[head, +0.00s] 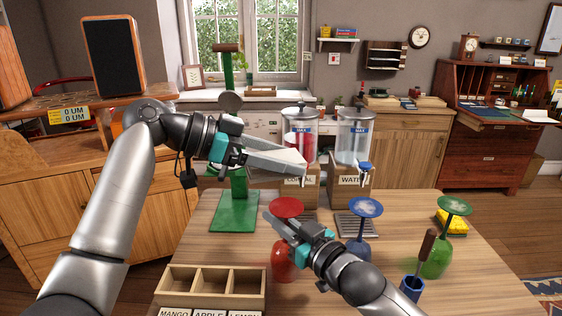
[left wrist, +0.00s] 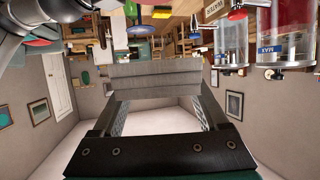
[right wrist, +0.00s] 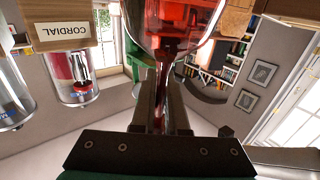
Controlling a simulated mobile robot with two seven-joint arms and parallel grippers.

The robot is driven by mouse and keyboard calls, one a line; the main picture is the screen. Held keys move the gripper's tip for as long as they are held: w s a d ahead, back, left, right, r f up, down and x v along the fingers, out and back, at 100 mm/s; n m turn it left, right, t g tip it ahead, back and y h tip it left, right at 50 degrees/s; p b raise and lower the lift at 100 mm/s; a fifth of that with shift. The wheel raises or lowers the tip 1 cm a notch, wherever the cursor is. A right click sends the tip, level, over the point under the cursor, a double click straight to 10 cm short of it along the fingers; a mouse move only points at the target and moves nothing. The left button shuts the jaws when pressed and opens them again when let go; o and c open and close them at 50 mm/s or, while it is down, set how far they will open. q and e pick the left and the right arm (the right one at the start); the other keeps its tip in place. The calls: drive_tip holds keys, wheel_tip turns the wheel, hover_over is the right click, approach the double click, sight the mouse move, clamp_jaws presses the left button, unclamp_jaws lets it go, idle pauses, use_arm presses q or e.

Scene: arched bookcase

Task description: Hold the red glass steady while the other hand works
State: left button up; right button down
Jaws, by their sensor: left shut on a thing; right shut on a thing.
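The red glass is upside down on the wooden table in the head view, with its red foot (head: 286,206) on top and its bowl (head: 284,264) below. My right gripper (head: 280,222) is shut on its stem; the right wrist view shows the stem (right wrist: 160,95) between the fingers and the bowl (right wrist: 182,30) beside them. I cannot tell whether its rim touches the table. My left gripper (head: 300,162) is above and behind the red glass, apart from it. It is shut on a grey ribbed thing (left wrist: 155,78), perhaps a folded cloth.
Cordial (head: 300,140) and water (head: 354,138) dispensers stand behind. Upside-down blue (head: 360,248) and green (head: 436,262) glasses are to the right, with a yellow sponge (head: 452,226) and a brush in a blue holder (head: 412,290). A compartment tray (head: 212,300) is front left; a green stand (head: 234,214) is behind it.

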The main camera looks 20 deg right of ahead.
drive_tip(key=c, duration=0.8)
unclamp_jaws()
drive_tip(key=shift+c, duration=0.2)
drive_tip(key=shift+s, duration=0.1)
